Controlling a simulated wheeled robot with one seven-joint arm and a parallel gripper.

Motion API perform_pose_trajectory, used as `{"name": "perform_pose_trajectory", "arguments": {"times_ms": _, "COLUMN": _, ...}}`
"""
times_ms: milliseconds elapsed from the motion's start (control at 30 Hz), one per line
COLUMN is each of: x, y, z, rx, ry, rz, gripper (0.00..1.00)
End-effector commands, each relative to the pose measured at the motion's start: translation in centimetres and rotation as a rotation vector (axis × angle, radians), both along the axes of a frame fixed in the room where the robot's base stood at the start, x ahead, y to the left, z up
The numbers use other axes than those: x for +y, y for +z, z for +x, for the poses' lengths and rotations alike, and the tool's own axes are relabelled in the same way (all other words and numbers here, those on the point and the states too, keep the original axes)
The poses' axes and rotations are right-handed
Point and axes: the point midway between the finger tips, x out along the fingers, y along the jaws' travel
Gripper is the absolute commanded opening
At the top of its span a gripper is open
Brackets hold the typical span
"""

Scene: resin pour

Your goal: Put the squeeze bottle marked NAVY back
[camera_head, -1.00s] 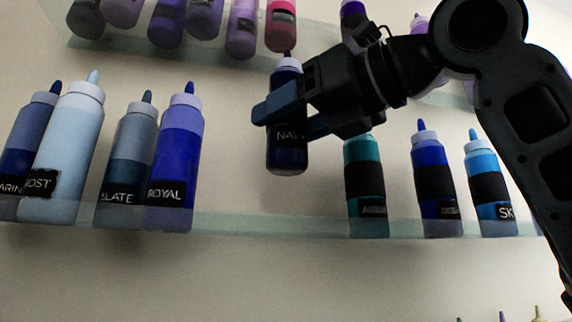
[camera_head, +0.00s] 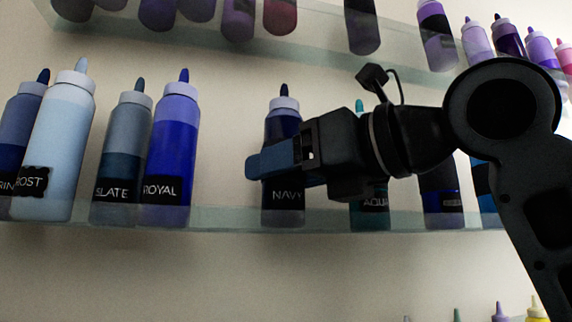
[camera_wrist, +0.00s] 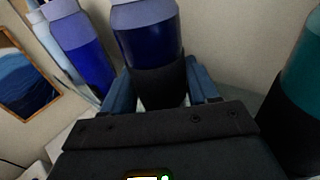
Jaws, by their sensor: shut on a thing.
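The squeeze bottle marked NAVY (camera_head: 283,127) is dark blue with a pale cap collar and a dark tip. It is upright in the gap on the middle glass shelf (camera_head: 235,217), between the ROYAL bottle (camera_head: 173,145) and the AQUA bottle (camera_head: 370,209). Its base is level with the shelf and seems to rest on it. My gripper (camera_head: 272,160) is shut on the NAVY bottle around its middle. In the wrist view the bottle (camera_wrist: 150,45) stands between the two blue fingers (camera_wrist: 162,92), its top cut off by the frame.
SLATE (camera_head: 122,150) and FROST (camera_head: 62,140) stand further left. Dark-banded blue bottles (camera_head: 440,200) are partly hidden behind my arm on the right. An upper shelf (camera_head: 200,38) with purple and pink bottles hangs above. Shelf room is free on both sides of NAVY.

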Motion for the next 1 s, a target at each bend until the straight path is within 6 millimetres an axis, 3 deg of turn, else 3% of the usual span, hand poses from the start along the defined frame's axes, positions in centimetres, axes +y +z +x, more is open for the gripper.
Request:
{"name": "perform_pose_trajectory", "arguments": {"times_ms": 267, "x": 0.0, "y": -0.4, "z": 0.0, "rx": -0.001, "ry": -0.001, "rz": 0.001, "gripper": 0.20}}
{"name": "perform_pose_trajectory", "arguments": {"times_ms": 300, "x": 0.0, "y": -0.4, "z": 0.0, "rx": 0.000, "ry": -0.001, "rz": 0.000, "gripper": 0.61}}
{"name": "perform_pose_trajectory", "arguments": {"times_ms": 533, "x": 0.0, "y": -0.3, "z": 0.0, "rx": 0.000, "ry": -0.001, "rz": 0.000, "gripper": 0.83}}
{"name": "perform_pose_trajectory", "arguments": {"times_ms": 900, "x": 0.0, "y": 0.3, "z": 0.0, "rx": 0.000, "ry": 0.000, "rz": 0.000, "gripper": 0.84}}
{"name": "perform_pose_trajectory", "arguments": {"times_ms": 1000, "x": -1.2, "y": 0.0, "z": -0.7, "rx": -0.003, "ry": -0.005, "rz": 0.000, "gripper": 0.84}}
